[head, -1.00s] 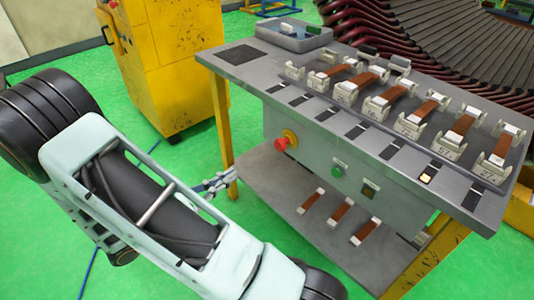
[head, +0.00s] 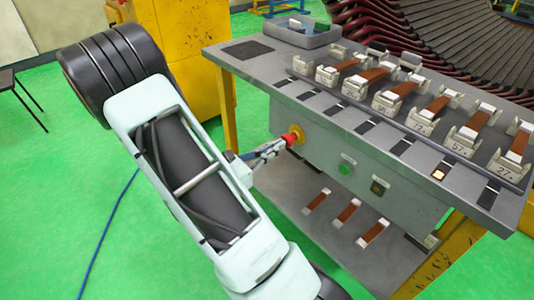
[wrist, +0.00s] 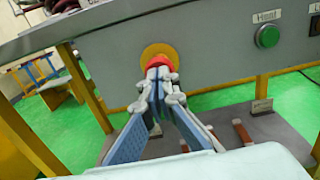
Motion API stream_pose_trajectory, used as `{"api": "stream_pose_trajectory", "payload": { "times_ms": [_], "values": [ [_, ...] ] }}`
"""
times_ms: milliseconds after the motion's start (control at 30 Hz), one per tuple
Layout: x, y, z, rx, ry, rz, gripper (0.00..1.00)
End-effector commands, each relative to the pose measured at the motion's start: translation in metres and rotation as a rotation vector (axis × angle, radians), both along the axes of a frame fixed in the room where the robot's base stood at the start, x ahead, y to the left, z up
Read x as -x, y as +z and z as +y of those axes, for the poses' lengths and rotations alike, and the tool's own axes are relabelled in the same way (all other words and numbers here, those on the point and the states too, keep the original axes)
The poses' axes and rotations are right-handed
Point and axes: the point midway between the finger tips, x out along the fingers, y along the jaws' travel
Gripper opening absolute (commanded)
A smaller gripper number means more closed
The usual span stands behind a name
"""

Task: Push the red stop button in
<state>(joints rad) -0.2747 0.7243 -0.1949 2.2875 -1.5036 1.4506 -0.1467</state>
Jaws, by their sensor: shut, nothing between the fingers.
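The red stop button (head: 291,138) sits on a yellow round plate on the front panel under the worktable's top. In the wrist view the stop button (wrist: 160,61) shows only as a red rim above my fingertips. My gripper (head: 281,145) is shut and empty, its fingertips at the button's face in the head view. In the wrist view my gripper (wrist: 158,74) points straight at the button and covers most of it. The fingertips look to be touching it or very close; how far the button is pressed cannot be told.
A green button (head: 347,163) and a dark square switch (head: 379,187) are on the same panel to the right. The table top (head: 262,70) overhangs above. A lower shelf (head: 290,180) holds brown-and-white pieces. A yellow cabinet (head: 185,50) stands behind at left.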

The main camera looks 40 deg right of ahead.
Motion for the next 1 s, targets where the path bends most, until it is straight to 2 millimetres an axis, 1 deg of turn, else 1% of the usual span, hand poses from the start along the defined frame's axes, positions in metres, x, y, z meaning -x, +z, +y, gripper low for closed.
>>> {"api": "stream_pose_trajectory", "payload": {
  "times_ms": [333,500,567,867,1000],
  "values": [
    [0.000,0.001,-0.002,0.000,0.000,0.000,0.00],
    [-0.001,0.003,-0.019,0.002,-0.002,0.002,0.00],
    [-0.002,0.001,-0.023,0.001,-0.001,0.001,0.00],
    [-0.002,0.002,-0.025,0.004,-0.004,-0.002,0.00],
    [-0.003,0.002,-0.021,0.004,-0.003,-0.003,0.00]
  ]
}}
